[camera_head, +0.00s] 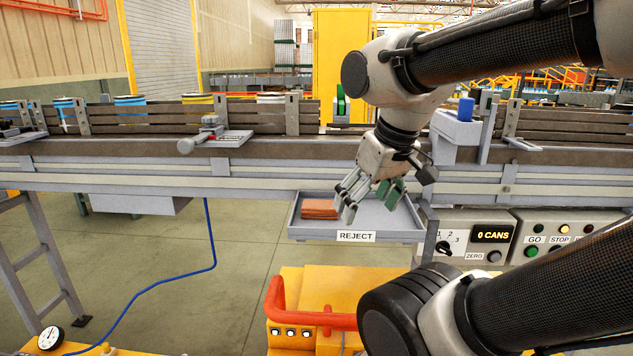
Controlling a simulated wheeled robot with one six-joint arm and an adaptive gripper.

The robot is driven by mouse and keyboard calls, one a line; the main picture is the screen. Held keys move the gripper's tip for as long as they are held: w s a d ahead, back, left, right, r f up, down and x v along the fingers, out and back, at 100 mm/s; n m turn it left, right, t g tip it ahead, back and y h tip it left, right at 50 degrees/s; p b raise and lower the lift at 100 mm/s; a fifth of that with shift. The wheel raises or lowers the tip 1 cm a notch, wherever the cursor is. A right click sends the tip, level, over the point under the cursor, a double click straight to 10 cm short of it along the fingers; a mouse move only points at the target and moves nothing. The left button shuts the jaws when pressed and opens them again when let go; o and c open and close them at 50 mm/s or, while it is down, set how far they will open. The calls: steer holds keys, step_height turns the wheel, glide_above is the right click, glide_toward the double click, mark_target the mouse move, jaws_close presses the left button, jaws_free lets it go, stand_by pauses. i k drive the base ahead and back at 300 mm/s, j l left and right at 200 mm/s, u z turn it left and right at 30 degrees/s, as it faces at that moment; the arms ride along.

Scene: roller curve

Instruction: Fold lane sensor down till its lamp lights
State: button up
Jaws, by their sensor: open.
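I cannot tell for sure which part is the lane sensor. A grey block with a blue top (459,122) stands upright on the conveyor's front side, right of my wrist. A small green upright part (341,102) shows behind the rail, left of my arm. No lamp on either is clearly lit. My gripper (368,204) is open and empty, pointing down in front of the conveyor, above the reject tray (405,226). It is apart from both parts, and my arm hides some of the conveyor between them.
The conveyor (270,150) runs across the view, with several cans behind its rails. The tray holds a brown-red stack (320,208). A yellow cart (305,300) stands in front.

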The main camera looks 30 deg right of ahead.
mark_target(481, 102)
steer(key=z, duration=1.65)
steer(key=k+j+z, duration=0.1)
steer(key=k, duration=0.25)
steer(key=j, duration=0.1)
